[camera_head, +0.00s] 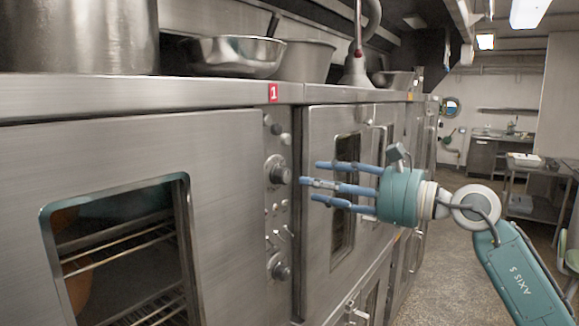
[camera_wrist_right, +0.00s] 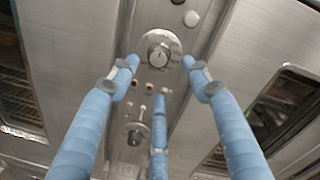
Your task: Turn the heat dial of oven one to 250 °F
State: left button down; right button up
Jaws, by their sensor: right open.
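Oven one has a red label marked 1 (camera_head: 273,92) on its top edge. Its narrow control panel carries a round heat dial (camera_head: 278,171) with a dark knob and a pale scale ring. The dial also shows in the right wrist view (camera_wrist_right: 159,54), at the top middle; its numbers are too small to read. My right gripper (camera_head: 314,182) is open and empty, its three blue fingers pointing at the dial from a short distance. In the right wrist view its fingertips (camera_wrist_right: 159,74) spread around and below the dial without visibly touching it. My left gripper is not in view.
A second knob (camera_head: 280,268) sits lower on the panel, with small switches and buttons between. The oven door with a window (camera_head: 190,235) is at left; another oven door (camera_head: 316,230) is at right. Metal bowls (camera_head: 232,57) stand on top. The aisle floor (camera_head: 455,225) is clear.

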aim_at(287, 176)
jog(key=p+x, duration=0.2)
jog(key=x, duration=0.4)
jog(key=shift+a+r+p, duration=0.15)
jog(key=shift+a+p, duration=0.2)
jog(key=shift+w+a, duration=0.4)
jog(key=c, duration=1.1)
jog(key=shift+c, duration=0.2)
